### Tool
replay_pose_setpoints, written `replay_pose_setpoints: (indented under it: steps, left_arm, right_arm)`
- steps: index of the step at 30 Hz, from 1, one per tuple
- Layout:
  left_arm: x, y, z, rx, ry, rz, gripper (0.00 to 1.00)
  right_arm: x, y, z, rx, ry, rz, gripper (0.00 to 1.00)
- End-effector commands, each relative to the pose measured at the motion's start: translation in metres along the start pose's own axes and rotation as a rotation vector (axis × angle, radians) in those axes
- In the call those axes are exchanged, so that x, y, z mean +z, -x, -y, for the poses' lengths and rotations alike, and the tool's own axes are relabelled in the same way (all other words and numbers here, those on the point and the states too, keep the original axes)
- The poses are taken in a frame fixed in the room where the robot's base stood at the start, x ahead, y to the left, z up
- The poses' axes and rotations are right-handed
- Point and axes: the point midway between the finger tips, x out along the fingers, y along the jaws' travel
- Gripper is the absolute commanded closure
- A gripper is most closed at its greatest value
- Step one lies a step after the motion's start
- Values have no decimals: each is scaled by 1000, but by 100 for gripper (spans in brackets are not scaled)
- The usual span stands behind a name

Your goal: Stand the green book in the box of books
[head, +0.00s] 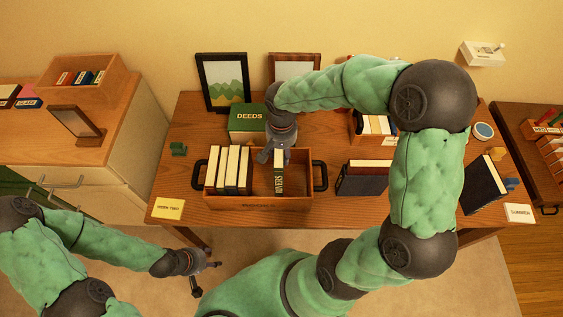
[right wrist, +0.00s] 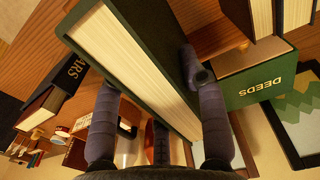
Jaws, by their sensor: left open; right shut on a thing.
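The green book (head: 279,182), with RIVERS on its spine, is upright in the right part of the wooden box (head: 238,203). I cannot tell whether its lower edge touches the box floor. My right gripper (head: 274,158) is shut on its upper part. In the right wrist view the green book (right wrist: 120,62) lies between the fingers of my right gripper (right wrist: 150,105), its pale page edges showing. Several upright books (head: 229,168) fill the left part of the box, apart from the green book. My left gripper (head: 207,278) is open and empty, in front of the desk.
A green DEEDS box (head: 248,122) stands behind the wooden box. Dark books (head: 362,180) stand to its right, with a dark handle (head: 320,176) between. Picture frames (head: 223,82) line the desk's back. My right arm covers part of the desk's right side.

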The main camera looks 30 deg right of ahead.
Motion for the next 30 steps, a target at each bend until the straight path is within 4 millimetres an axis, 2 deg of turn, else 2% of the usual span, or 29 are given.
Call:
replay_pose_setpoints:
  steps: [9,12,26,27,29,30]
  left_arm:
    - [0,-11,4,0,0,0,45]
    - [-1,-12,4,0,0,0,45]
    - [-1,-15,6,0,0,0,45]
    - [-1,-16,6,0,0,0,45]
    - [-1,-15,5,0,0,0,45]
    - [-1,-15,5,0,0,0,45]
  right_arm:
    - [0,-47,0,2,0,2,100]
    - [0,-56,0,0,-2,0,100]
    - [0,-62,0,0,-1,-1,100]
    - [0,-63,0,1,0,1,55]
    - [0,-62,0,1,0,1,38]
    - [0,-62,0,1,0,1,34]
